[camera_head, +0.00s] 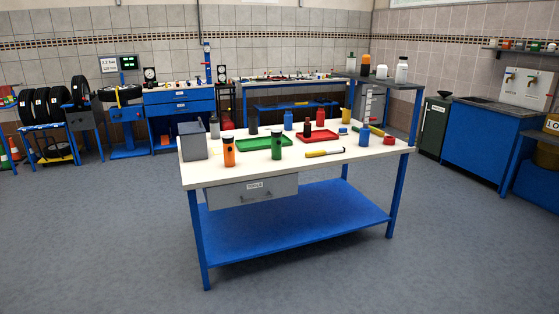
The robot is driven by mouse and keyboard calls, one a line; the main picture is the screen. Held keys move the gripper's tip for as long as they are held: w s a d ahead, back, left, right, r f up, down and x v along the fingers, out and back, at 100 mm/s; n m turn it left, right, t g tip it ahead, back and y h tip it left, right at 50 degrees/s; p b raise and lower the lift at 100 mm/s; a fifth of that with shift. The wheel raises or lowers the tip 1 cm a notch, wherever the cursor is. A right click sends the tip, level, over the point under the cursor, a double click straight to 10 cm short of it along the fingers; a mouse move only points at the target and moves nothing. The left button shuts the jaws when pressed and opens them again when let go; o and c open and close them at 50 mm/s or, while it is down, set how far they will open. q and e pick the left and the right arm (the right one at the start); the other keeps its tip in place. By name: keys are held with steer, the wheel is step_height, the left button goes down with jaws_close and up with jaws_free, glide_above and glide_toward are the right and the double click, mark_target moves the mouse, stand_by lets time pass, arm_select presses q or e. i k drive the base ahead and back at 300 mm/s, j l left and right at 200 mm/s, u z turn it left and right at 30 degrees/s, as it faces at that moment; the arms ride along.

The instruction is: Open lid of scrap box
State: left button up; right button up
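No label reading scrap box can be made out. A dark green upright bin (432,128) stands on the floor at the right, beside the blue sink cabinet. Its top looks closed, and a pale label on its front is too small to read. A small grey box (193,141) stands on the left end of the white-topped workbench; I cannot tell whether its top is lidded. Neither of my grippers is in view.
The workbench (350,152) fills the middle, with bottles, a green tray (254,143), a red tray (317,137) and a drawer (252,190). A blue sink cabinet (484,139) stands at the right. The grey floor in front and at the left is clear.

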mark_target(197, 127)
steer(key=i, duration=1.6)
steer(key=i+u, duration=0.15)
steer(key=i, duration=0.45)
steer(key=i+l+u, duration=0.1)
steer(key=i, duration=0.5)
steer(key=i+l+u, duration=0.15)
steer(key=i, duration=0.45)
steer(key=l, duration=0.1)
